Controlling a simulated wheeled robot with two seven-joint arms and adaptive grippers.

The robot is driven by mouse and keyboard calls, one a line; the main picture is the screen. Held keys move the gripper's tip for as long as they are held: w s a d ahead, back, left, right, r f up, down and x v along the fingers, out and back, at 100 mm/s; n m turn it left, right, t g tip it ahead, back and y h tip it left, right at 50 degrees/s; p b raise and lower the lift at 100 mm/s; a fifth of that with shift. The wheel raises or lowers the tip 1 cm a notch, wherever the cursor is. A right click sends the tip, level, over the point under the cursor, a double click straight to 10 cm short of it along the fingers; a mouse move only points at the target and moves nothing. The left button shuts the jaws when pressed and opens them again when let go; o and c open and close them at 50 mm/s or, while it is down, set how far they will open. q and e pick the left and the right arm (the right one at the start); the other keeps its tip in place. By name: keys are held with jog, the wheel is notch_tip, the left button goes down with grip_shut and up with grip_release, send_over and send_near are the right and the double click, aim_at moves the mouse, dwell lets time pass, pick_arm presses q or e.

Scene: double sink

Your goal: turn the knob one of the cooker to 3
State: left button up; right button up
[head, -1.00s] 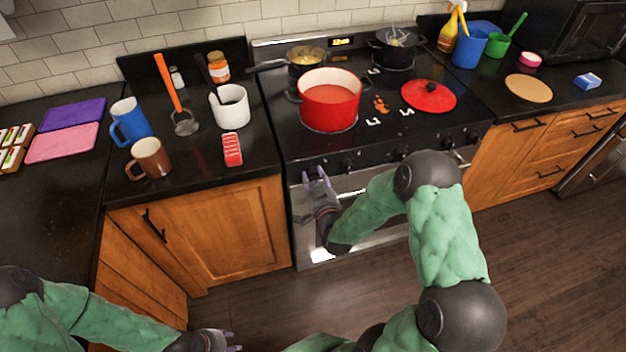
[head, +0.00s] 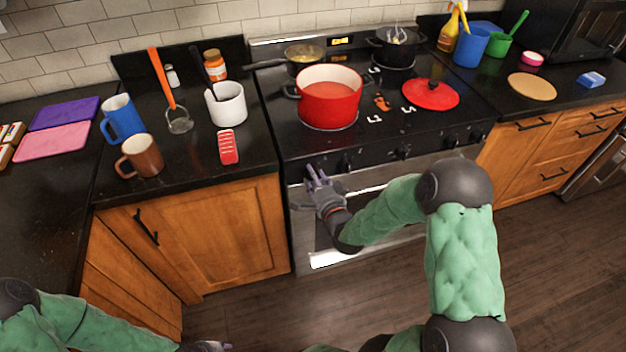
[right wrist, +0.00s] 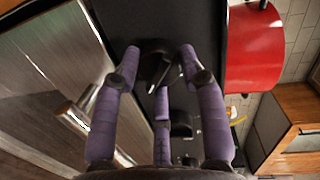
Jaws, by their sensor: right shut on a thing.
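The cooker (head: 378,140) stands at the centre, with a row of dark knobs along its front edge. My right gripper (head: 313,174) is at the far left end of this row. In the right wrist view, the purple fingers of my right gripper (right wrist: 158,68) are shut around a dark knob (right wrist: 155,62), knob one. The fingers hide most of this knob in the head view, and I cannot read its setting. Another knob (head: 345,164) is just to the right of the gripper. My left gripper (head: 207,346) is low at the bottom edge, mostly cut off.
A red pot (head: 330,100) stands on the cooktop above the gripper, with a red lid (head: 431,94) to its right. A pan (head: 304,58) and a black pot (head: 393,46) stand behind. The oven handle (right wrist: 72,115) is close beside the fingers. The floor in front is clear.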

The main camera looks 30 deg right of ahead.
jog(key=shift+d+m+t+b, duration=0.1)
jog(key=shift+m+t+b, duration=0.35)
jog(key=shift+m, duration=1.95)
jog(key=shift+d+m+t+b, duration=0.1)
jog(key=shift+m+b, duration=0.6)
jog(key=shift+m, duration=1.7)
jog(key=o, duration=1.1)
jog(key=shift+o, duration=0.2)
